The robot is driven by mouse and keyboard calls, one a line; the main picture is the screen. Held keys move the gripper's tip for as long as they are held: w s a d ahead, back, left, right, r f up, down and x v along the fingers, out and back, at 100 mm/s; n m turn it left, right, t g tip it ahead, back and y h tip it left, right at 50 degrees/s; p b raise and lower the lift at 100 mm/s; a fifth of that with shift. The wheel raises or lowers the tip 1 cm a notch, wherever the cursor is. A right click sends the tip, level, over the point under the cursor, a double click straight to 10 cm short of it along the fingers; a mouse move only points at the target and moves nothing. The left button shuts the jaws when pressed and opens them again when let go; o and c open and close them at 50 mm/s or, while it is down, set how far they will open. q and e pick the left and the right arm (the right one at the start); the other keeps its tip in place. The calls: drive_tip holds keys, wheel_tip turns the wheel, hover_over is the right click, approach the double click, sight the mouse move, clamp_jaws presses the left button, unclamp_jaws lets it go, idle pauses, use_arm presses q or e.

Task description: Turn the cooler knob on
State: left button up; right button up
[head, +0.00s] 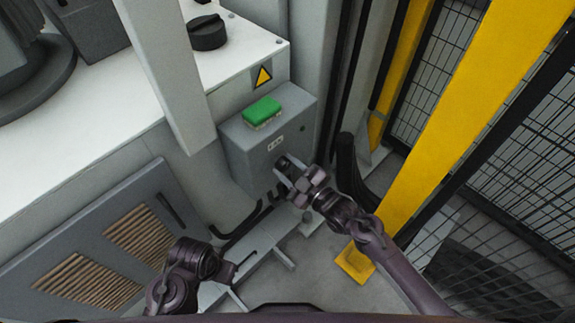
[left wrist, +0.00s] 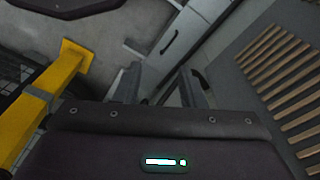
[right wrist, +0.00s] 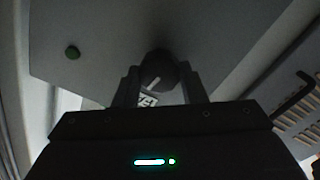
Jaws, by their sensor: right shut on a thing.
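The cooler knob (right wrist: 160,72) is black and round with a white pointer mark, on the front face of a grey box (head: 240,150). The pointer looks slanted in the right wrist view. My right gripper (head: 287,170) is at the box's front, shut on the knob, with one finger on each side of it. In the head view the fingers hide most of the knob. A label (right wrist: 147,100) shows partly beside the knob. My left gripper (head: 228,282) is low in front of the machine; its fingers (left wrist: 160,88) are apart with nothing between them.
A green block (head: 262,111) sits on top of the box. A small green round part (right wrist: 72,52) is on the box face. A yellow post (head: 455,100) and mesh fence stand to the right. A vented panel (head: 110,245) is at lower left. A black knob (head: 208,32) is on the white top.

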drive_tip(key=m+p, duration=0.2)
drive_tip(key=m, duration=0.2)
drive_tip(key=shift+r+m, duration=0.15)
drive_tip(key=shift+m, duration=0.15)
drive_tip(key=m+p, duration=0.2)
drive_tip(key=m, duration=0.4)
drive_tip(key=shift+d+g, duration=0.1)
drive_tip(key=shift+g, duration=0.2)
use_arm(q)
drive_tip(key=s+a+f, duration=0.1)
drive_tip(key=f, duration=0.7)
drive_tip(key=s+a+f+p, duration=0.1)
drive_tip(key=s+a+f, duration=0.1)
drive_tip(key=f, duration=0.6)
drive_tip(key=shift+a+n+t, duration=0.2)
drive_tip(key=shift+n+t, duration=0.2)
use_arm(e)
drive_tip(key=shift+w+m, duration=0.1)
drive_tip(key=shift+m, duration=2.2)
use_arm(q)
drive_tip(key=shift+s+f, duration=0.1)
drive_tip(key=shift+f, duration=0.15)
use_arm(e)
drive_tip(key=shift+f, duration=0.2)
drive_tip(key=o, duration=1)
drive_tip(key=shift+d, duration=0.1)
